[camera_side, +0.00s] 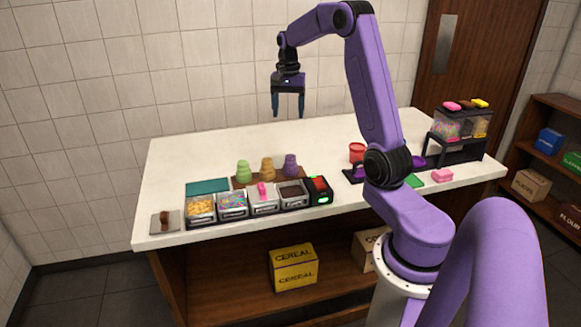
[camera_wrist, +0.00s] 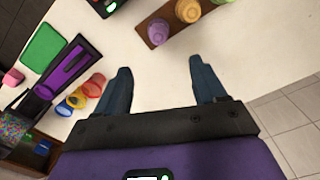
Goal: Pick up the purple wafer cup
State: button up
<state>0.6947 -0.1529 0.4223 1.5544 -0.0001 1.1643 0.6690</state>
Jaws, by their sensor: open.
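The purple wafer cup (camera_side: 290,165) stands at the right end of a row of three on a brown wooden board (camera_side: 240,184), beside a tan cup (camera_side: 267,169) and a green cup (camera_side: 244,171). In the wrist view the purple cup (camera_wrist: 157,31) is at the top, on the near end of the board, with the tan cup (camera_wrist: 188,10) next to it. My gripper (camera_side: 288,114) hangs high above the back of the counter, fingers apart and pointing down. In the wrist view my gripper (camera_wrist: 161,84) has only bare white counter between its fingers, clear of the cups.
Topping bins (camera_side: 232,206) line the counter's front, with a black device with a red top (camera_side: 319,190) at their right end. A red cup (camera_side: 357,152) and a dispenser (camera_side: 459,137) stand right. The counter's back left is clear.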

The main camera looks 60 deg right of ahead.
aim_at(290, 156)
jog(key=shift+m, duration=0.3)
jog(key=f, duration=1.1)
jog(key=d+f, duration=0.1)
jog(key=f, duration=0.5)
jog(key=shift+s+f, duration=0.1)
jog(key=shift+f, duration=0.15)
jog(key=c, duration=0.9)
